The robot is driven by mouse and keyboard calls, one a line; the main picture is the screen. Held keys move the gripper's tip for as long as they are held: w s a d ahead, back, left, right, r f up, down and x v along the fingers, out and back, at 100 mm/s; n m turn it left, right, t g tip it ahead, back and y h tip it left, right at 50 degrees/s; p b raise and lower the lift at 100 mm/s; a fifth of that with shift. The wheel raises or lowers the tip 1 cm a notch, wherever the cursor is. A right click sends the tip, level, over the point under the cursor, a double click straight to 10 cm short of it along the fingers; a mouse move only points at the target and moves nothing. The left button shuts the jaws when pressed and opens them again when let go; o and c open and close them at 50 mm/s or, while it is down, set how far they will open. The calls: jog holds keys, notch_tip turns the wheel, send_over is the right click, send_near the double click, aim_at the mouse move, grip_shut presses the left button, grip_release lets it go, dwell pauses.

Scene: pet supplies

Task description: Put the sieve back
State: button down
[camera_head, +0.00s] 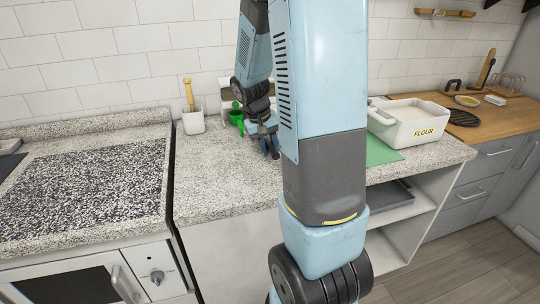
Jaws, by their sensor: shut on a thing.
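My gripper (271,146) is low over the speckled counter, left of my large blue arm link. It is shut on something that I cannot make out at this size. A small green cup-like thing (236,117) shows just left of the gripper, with another bit of green above it. I cannot tell whether either is the sieve, or whether the green thing touches the gripper. No sieve can be made out for certain. My arm hides part of the counter behind and to the right of the gripper.
A white pot (193,123) with a wooden-handled tool stands left of the gripper. A white flour box (410,124) stands right of my arm, beside a green mat (381,152). The counter's front left (215,185) is clear. A wooden worktop (490,110) lies far right.

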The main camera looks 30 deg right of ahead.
jog(key=shift+w+f, duration=0.3)
jog(key=shift+f, duration=0.2)
notch_tip(320, 180, down, 3)
jog(key=shift+r, duration=0.1)
jog(key=c, duration=0.8)
grip_release()
jog(key=shift+c, duration=0.2)
